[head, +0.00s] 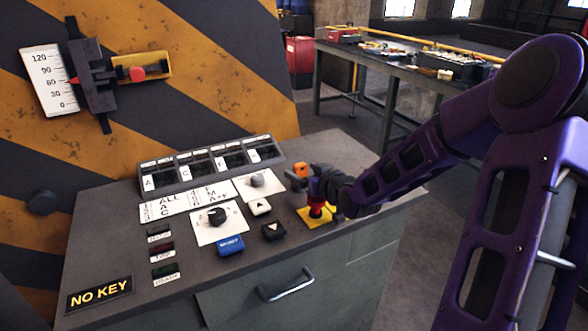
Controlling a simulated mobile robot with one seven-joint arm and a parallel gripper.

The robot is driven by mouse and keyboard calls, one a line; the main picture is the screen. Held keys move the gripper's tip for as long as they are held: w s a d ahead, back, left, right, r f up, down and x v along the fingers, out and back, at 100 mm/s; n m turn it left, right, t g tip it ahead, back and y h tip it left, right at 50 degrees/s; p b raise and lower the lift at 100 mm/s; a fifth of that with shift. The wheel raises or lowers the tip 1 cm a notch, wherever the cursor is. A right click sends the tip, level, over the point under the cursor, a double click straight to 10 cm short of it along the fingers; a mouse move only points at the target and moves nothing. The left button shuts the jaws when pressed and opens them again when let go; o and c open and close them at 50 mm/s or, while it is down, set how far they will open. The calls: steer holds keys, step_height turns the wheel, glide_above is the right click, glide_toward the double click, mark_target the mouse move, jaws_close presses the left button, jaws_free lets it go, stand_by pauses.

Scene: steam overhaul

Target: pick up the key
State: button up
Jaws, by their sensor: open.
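I cannot make out a key anywhere in the head view. My gripper (306,184) is at the right end of the grey console (100,235), reaching in from the right. It is open, just above and behind a red knob or button (316,211) on a yellow plate (314,221). A small orange piece (300,169) shows at the gripper's upper tip; I cannot tell if it is part of the gripper. Whether the gripper touches the red knob is unclear. A black sign reading NO KEY (99,294) lies at the console's front left corner.
A drawer handle (286,285) is below. A striped wall with a gauge (50,80) rises behind. A cluttered workbench (400,55) stands farther back.

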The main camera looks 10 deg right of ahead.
steer(key=shift+w+a+f, duration=0.1)
steer(key=shift+w, duration=0.15)
jaws_close()
stand_by(0.3)
